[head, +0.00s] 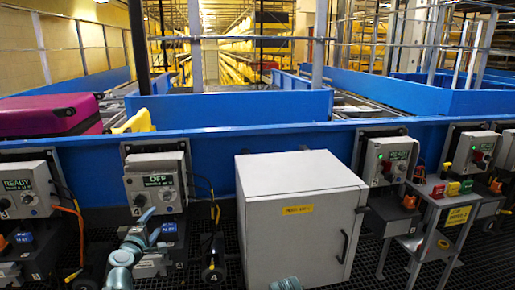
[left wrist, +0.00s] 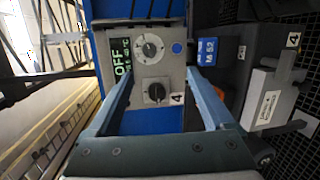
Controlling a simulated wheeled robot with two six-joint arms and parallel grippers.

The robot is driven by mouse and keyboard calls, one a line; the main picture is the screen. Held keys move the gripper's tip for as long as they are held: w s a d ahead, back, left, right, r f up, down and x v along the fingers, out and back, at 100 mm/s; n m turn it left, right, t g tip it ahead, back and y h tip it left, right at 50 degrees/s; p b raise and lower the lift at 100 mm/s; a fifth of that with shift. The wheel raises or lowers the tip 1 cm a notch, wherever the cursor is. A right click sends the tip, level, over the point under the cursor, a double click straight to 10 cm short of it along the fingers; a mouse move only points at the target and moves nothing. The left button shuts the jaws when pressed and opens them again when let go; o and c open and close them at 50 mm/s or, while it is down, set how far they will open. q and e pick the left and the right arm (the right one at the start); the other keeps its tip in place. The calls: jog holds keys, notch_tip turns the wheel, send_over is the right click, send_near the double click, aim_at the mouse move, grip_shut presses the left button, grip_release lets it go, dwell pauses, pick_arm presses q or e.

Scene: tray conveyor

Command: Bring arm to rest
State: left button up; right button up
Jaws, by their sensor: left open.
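My left gripper (head: 149,226) is low in the head view, in front of a grey control box (head: 155,172) whose green display reads OFF. In the left wrist view the left gripper (left wrist: 158,82) is open, its two fingers apart with nothing held between them. The control box (left wrist: 143,56) shows beyond and between the fingers, with a white dial (left wrist: 149,48) and a black knob (left wrist: 156,92). I cannot tell whether the fingertips touch it. A teal part of mine shows at the bottom middle of the head view; my right gripper is not visible.
A white cabinet (head: 300,215) stands right of the left arm. A READY control box (head: 27,187) is at the left. A small grey stand (head: 440,212) with coloured buttons is at the right. A blue conveyor wall (head: 240,146) runs behind; a pink suitcase (head: 50,115) lies beyond it.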

pick_arm(q)
jog(key=s+d+m+g+h+p, duration=0.4)
jog(key=d+m, duration=0.3)
jog(key=d, duration=0.7)
jog(key=s+d+m+g+h+p, duration=0.2)
jog(key=s+d+m+g+p, duration=0.35)
jog(key=d, duration=0.95)
jog(key=s+d+r+m+g+y+p, duration=0.1)
jog(key=s+m+g+y+p, duration=0.2)
jog(key=s+m+p, duration=0.2)
jog(key=s+d+r+m+g+y+p, duration=0.1)
jog(key=s+m, duration=0.5)
jog(key=s, duration=0.6)
jog(key=d+g+y+p, duration=0.1)
jog(key=g+y+p, duration=0.1)
jog(key=g+p, duration=0.1)
jog(key=shift+d+y+p, duration=0.3)
jog(key=shift+p, duration=0.05)
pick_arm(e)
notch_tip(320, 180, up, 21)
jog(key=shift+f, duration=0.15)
